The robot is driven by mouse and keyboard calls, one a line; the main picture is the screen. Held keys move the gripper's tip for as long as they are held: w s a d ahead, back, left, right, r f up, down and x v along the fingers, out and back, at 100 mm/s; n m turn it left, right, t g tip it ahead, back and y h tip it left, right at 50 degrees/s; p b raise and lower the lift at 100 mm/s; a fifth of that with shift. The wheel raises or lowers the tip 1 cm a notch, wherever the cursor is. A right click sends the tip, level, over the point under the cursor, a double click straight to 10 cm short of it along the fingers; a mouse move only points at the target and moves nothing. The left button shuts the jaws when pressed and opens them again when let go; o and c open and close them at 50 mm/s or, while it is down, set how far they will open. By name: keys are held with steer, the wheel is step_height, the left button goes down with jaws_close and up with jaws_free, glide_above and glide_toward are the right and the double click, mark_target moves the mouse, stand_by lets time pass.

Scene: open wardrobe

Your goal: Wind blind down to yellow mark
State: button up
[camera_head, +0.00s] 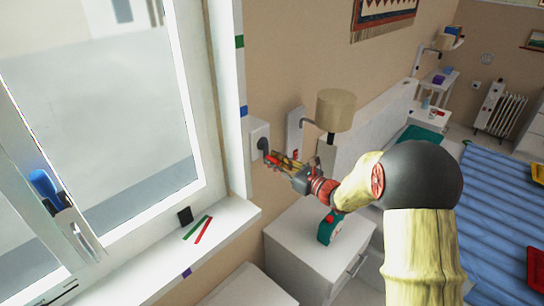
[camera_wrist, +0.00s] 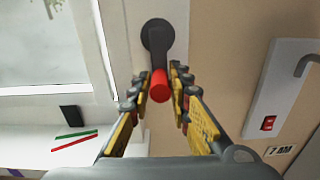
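A crank with a dark round hub (camera_head: 263,145) sits on a white box (camera_head: 258,131) on the wall beside the window. In the wrist view, its dark arm (camera_wrist: 159,40) carries a red handle (camera_wrist: 159,86) that points towards me. On the window frame are a green mark (camera_head: 239,41) and a blue mark (camera_head: 243,111). I cannot make out a yellow mark or the blind's lower edge.
The windowsill (camera_head: 150,248) holds a dark block (camera_head: 184,215), green and red strips, and a purple mark (camera_head: 187,272). Right of the crank are a wall panel with a red switch (camera_wrist: 268,123) and a lamp (camera_head: 335,109). A nightstand (camera_head: 312,245) stands below my arm, with a bed beyond.

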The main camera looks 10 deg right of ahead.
steer(key=shift+s+a+r, duration=0.3)
steer(key=shift+s+a, duration=0.1)
steer(key=shift+a, duration=0.15)
steer(key=shift+a, duration=0.1)
steer(key=shift+s+a+r, duration=0.4)
steer(key=shift+s+a, duration=0.15)
steer(key=shift+a, duration=0.1)
